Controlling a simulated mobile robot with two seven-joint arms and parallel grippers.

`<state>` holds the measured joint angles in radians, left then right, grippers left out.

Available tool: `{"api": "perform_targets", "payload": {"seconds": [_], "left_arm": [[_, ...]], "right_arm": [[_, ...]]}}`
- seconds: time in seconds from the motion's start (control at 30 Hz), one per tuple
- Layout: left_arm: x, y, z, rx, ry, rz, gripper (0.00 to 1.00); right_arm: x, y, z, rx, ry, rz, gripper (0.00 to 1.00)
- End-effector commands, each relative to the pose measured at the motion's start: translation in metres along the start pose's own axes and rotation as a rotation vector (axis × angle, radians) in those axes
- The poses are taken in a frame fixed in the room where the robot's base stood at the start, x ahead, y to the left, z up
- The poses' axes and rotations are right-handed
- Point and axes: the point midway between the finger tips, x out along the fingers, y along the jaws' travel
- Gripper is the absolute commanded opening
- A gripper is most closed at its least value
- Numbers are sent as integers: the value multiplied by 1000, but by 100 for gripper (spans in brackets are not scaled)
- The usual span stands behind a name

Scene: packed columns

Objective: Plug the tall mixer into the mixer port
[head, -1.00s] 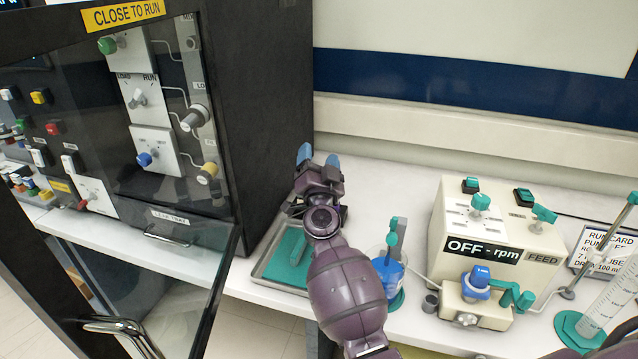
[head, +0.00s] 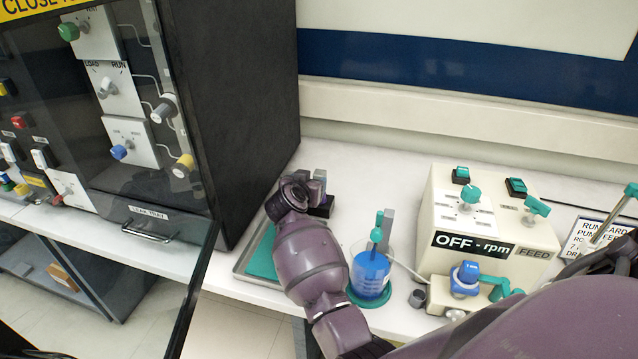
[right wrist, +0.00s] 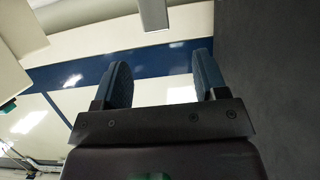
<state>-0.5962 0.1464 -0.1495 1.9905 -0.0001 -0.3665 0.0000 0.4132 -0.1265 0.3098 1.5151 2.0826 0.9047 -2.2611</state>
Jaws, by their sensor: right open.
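My right gripper (head: 314,184) is beside the black cabinet, above the far end of a grey tray, mostly hidden by my own arm in the head view. In the right wrist view its two blue-grey fingers (right wrist: 160,84) stand apart with nothing between them. A grey upright bar (right wrist: 152,14) shows at that view's top edge, beyond the fingertips. In the head view a grey post (head: 388,226) stands behind the blue beaker. I cannot tell which piece is the tall mixer, and I cannot make out the mixer port. My left gripper is out of view.
The grey tray (head: 238,268) with a teal insert lies beside the black cabinet (head: 232,100), whose glass door is open. A beaker of blue liquid (head: 370,274) and a cream pump unit (head: 495,215) stand to the right. The bench is clear along the wall.

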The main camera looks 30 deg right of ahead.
Motion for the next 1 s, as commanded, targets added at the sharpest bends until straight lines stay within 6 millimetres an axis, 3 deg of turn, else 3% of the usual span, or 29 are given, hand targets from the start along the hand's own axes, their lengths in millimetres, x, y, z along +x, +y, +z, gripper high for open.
{"api": "perform_targets", "payload": {"seconds": [0.2,0.57,0.8,1.0], "left_arm": [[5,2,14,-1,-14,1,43],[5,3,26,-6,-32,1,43],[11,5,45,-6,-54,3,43],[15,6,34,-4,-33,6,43]], "right_arm": [[33,0,3,-2,0,1,66],[54,2,1,2,1,1,66],[87,4,4,-1,-1,1,66],[97,4,1,2,0,-1,66]]}}
